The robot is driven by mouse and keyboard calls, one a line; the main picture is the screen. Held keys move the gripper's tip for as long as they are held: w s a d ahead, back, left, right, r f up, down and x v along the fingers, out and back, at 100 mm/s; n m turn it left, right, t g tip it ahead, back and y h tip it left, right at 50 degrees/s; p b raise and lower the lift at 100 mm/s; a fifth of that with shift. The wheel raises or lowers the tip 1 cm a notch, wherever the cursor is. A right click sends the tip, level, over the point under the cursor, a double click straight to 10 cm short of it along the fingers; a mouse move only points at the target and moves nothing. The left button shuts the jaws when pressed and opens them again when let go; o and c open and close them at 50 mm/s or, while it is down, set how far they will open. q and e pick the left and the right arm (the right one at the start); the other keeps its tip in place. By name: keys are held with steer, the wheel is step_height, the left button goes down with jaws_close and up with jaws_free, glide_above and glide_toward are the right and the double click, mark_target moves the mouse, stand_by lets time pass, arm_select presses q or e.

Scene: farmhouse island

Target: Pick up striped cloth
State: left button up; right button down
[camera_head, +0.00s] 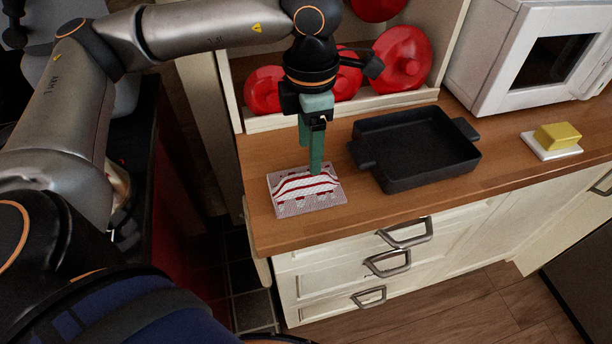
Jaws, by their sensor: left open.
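The striped cloth (300,200) lies on the wooden counter near its left front corner. It is white with red stripes, and its middle looks raised in a fold. My left gripper (312,166) points down from above at the cloth's back edge. Its green fingers are open, one in front of the other from this view. The nearer fingertip overlaps the cloth's back edge in the picture; I cannot tell whether it touches. Nothing shows between the fingers. My right gripper is not in the view.
A black baking dish (426,172) with handles stands close to the right of the cloth. A white microwave (520,60) and yellow butter on a white dish (557,137) are further right. Drawers (350,265) are below the counter (500,172).

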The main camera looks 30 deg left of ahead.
mark_target(309, 174)
arm_select(q)
steer(key=shift+f+p, duration=0.4)
steer(key=shift+f, duration=3.2)
steer(key=shift+c, duration=0.3)
jaws_close()
